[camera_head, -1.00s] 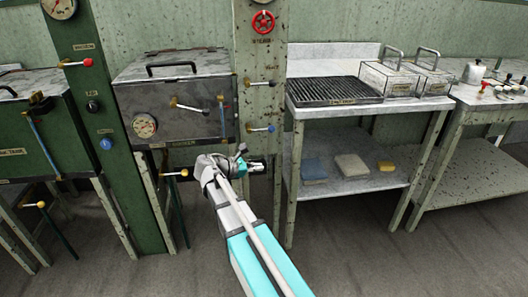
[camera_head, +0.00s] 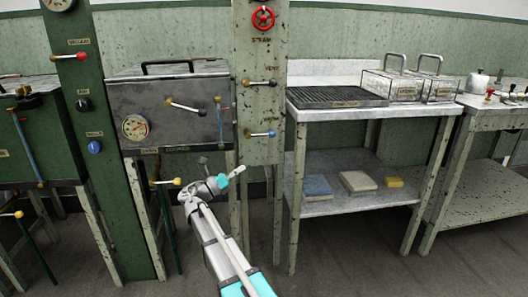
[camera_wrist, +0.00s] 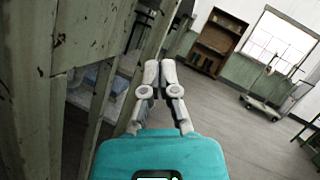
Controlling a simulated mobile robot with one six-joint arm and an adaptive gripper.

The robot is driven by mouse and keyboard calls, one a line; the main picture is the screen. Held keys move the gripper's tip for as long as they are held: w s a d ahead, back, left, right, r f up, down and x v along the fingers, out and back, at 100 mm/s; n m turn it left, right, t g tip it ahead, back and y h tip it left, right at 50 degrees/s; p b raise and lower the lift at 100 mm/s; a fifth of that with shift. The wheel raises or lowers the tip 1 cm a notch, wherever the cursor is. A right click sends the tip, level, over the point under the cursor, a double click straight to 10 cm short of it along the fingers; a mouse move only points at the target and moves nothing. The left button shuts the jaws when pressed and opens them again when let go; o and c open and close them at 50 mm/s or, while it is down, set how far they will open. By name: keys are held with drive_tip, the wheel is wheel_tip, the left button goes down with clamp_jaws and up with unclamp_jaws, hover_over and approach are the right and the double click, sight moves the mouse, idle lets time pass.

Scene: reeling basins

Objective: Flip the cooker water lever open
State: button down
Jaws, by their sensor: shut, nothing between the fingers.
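The cooker (camera_head: 170,105) is a grey metal box with a lid handle, a round gauge and a front lever. On the speckled green post to its right is a lever with a blue knob (camera_head: 271,133), which appears to be the water lever; it lies roughly level, and its small label is not readable. My gripper (camera_head: 241,169) is below and left of this lever, apart from it, its tip angled up to the right. In the wrist view my gripper (camera_wrist: 160,66) has its fingers together and empty, with no lever in sight.
A steel table (camera_head: 340,113) stands at the right. Open floor shows in the wrist view.

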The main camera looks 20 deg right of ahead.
idle(0.4)
drive_tip(key=shift+w+a+r+p+x, duration=0.2)
drive_tip(key=shift+r+p+x, duration=0.2)
drive_tip(key=shift+p+x, duration=1.25)
drive_tip(key=shift+w+a+r+p+x, duration=0.15)
drive_tip(key=shift+r+p+x, duration=0.35)
drive_tip(key=shift+x, duration=2.15)
drive_tip(key=shift+w+a+r+p+x, duration=0.15)
drive_tip(key=shift+w+r+p+x, duration=0.15)
drive_tip(key=shift+p+x, duration=1.4)
drive_tip(key=shift+d+r+b, duration=0.15)
drive_tip(key=shift+d+b, duration=0.25)
drive_tip(key=shift+b, duration=0.05)
